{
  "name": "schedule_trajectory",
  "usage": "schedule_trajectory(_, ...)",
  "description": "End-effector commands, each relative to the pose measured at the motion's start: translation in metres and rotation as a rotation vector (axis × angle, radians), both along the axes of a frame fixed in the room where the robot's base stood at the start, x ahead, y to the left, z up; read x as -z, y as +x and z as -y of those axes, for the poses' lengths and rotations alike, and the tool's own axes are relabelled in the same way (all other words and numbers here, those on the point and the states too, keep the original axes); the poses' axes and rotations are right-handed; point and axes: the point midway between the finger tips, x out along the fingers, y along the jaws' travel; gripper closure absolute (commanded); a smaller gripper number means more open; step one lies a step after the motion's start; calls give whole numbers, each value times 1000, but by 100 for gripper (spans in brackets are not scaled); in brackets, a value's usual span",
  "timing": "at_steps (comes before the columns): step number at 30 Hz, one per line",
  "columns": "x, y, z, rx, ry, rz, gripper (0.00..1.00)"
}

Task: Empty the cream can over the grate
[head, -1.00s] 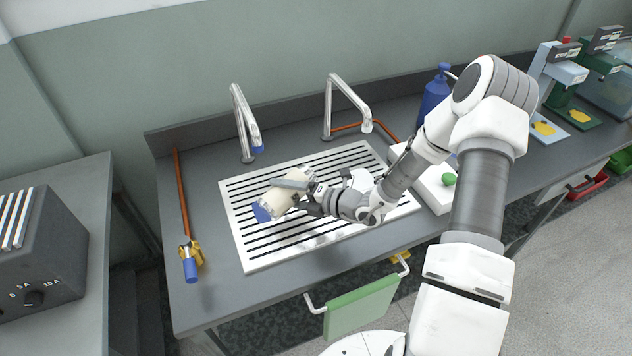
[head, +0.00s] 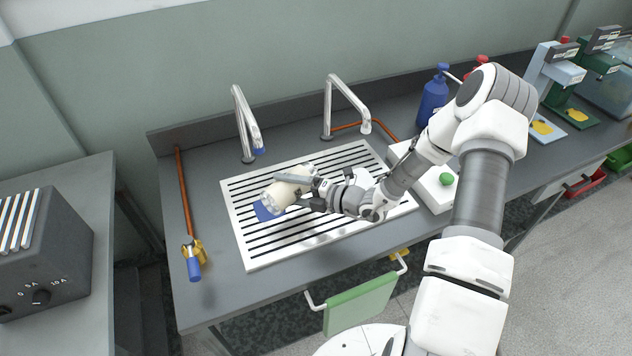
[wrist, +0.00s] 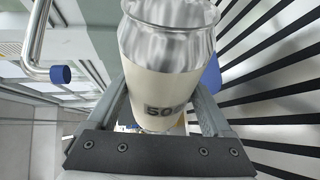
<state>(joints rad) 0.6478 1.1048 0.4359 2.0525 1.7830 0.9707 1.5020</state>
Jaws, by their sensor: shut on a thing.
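The cream can (head: 284,190) has a cream body, a silvery shoulder and dark "50" lettering in the wrist view (wrist: 160,80). My gripper (head: 308,194) is shut around its body, with one finger on each side in the wrist view (wrist: 165,110). The can is tipped over above the left part of the slatted grate (head: 349,155), its lower end toward the left front. Its mouth is hidden. A blue patch (head: 263,212) shows at that lower end and behind the can in the wrist view (wrist: 211,75). I cannot tell whether it is liquid or solid.
Two bent taps, left (head: 242,120) and right (head: 328,105), stand behind the grate. A hose with a brass and blue end (head: 193,262) lies at left. A blue bottle (head: 432,100) and a white box with a green button (head: 437,190) are at right.

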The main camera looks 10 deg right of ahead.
Motion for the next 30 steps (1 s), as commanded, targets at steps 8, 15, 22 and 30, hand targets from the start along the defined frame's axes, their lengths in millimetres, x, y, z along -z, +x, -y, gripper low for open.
schedule_trajectory(8,-4,1,1,1,33,-20,100)
schedule_trajectory(15,-7,1,2,1,61,-37,100)
schedule_trajectory(22,-9,2,3,1,87,-53,100)
schedule_trajectory(30,-12,2,3,0,118,-73,100)
